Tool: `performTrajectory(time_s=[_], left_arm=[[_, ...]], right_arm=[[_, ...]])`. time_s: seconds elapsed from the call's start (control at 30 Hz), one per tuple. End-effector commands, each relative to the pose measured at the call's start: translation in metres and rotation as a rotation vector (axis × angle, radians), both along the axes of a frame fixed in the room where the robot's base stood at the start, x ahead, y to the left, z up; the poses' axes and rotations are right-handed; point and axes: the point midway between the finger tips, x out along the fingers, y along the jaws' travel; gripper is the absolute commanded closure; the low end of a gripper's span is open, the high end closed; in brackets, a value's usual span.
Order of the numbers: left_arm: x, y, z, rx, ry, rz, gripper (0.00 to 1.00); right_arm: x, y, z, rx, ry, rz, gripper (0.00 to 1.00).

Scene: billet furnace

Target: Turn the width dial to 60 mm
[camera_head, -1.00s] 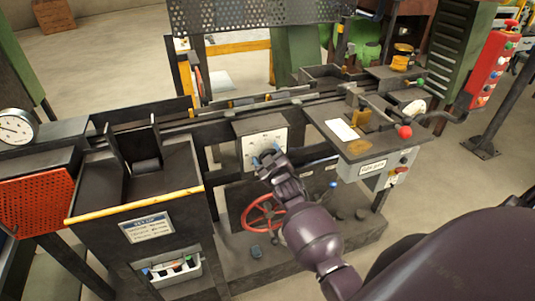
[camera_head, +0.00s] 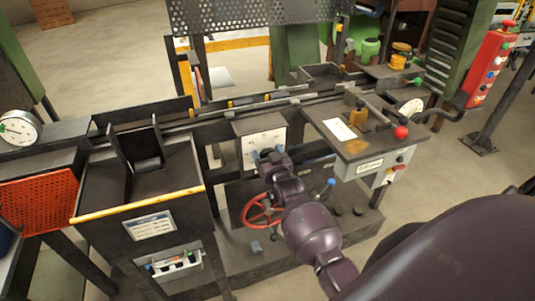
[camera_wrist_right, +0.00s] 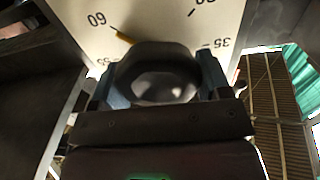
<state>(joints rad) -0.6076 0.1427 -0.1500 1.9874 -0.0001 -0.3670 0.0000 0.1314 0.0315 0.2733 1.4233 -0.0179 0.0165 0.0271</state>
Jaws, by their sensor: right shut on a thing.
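The width dial's white plate (camera_head: 249,146) is on the front of a dark box in the middle of the machine. In the wrist view the plate (camera_wrist_right: 165,18) fills the top, with tick marks and numbers. My right gripper (camera_head: 268,156) is shut on the dark round dial knob (camera_wrist_right: 155,72), one finger on each side. The knob's yellow pointer (camera_wrist_right: 124,37) points up and left, at or very near the tick beside an upside-down label that looks like 60. In the head view my gripper hides the knob. My left gripper is not in view.
A red handwheel (camera_head: 259,212) and a blue-tipped lever (camera_head: 328,186) are close below my right gripper. A control box with a red knob (camera_head: 401,132) is to the right. A dark bin with a yellow front edge (camera_head: 140,206) is to the left.

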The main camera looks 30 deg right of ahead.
Motion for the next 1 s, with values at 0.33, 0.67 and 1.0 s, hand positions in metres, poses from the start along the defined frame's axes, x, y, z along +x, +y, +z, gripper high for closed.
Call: performTrajectory(time_s=[0.33, 0.67, 1.0], left_arm=[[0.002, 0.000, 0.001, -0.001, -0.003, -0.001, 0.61], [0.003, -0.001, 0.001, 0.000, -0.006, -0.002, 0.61], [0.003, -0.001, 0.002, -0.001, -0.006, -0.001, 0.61]], right_arm=[[0.000, 0.000, -0.001, 0.008, -0.001, 0.000, 0.53], [0.000, 0.000, 0.000, 0.006, 0.000, 0.000, 0.04], [-0.016, 0.004, -0.001, 0.005, 0.000, 0.000, 0.04]])
